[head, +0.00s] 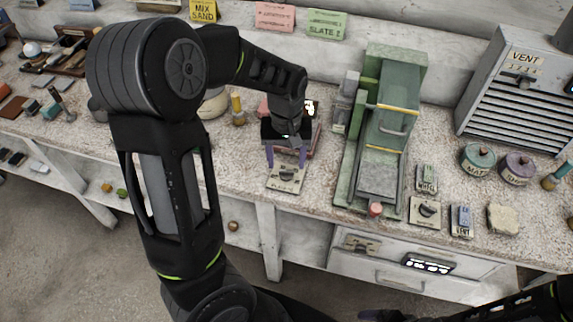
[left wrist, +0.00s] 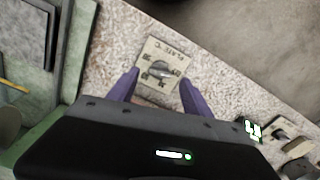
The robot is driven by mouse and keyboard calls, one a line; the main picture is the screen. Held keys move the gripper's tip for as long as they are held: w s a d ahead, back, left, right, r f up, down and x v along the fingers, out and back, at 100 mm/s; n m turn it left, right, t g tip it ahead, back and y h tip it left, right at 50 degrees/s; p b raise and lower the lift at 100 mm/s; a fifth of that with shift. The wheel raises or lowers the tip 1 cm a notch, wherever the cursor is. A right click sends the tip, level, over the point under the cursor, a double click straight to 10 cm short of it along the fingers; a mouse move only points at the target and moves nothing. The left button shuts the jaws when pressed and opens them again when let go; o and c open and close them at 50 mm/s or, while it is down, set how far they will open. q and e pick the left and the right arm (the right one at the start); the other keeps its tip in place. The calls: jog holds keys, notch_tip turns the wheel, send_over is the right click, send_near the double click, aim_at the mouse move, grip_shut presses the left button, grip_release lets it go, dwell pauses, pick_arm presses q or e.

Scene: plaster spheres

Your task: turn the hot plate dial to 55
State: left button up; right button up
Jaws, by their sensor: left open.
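The dial plate (head: 284,185) is a small beige panel at the bench's front edge, with a dark grey knob (head: 288,174). In the left wrist view, the panel (left wrist: 151,50) reads "PLATE C" and has marks around the knob (left wrist: 160,70). My left gripper (head: 286,160) points down over it, open, with its purple fingers on either side of the knob. I cannot tell whether they touch it. A lit display (head: 310,107) is partly hidden behind the gripper; its digits are unreadable. My right gripper (head: 378,315) is only partly visible at the bottom edge.
A green press-like machine (head: 392,120) stands right of the dial plate. A second dial panel (head: 425,212), round tins (head: 478,158) and a grey vent box (head: 520,90) are farther right. A yellow-topped bottle (head: 238,110) stands to the left.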

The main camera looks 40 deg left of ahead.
aim_at(287, 171)
pick_arm(q)
jog(key=shift+f, duration=1.55)
jog(key=shift+c, duration=0.5)
grip_shut()
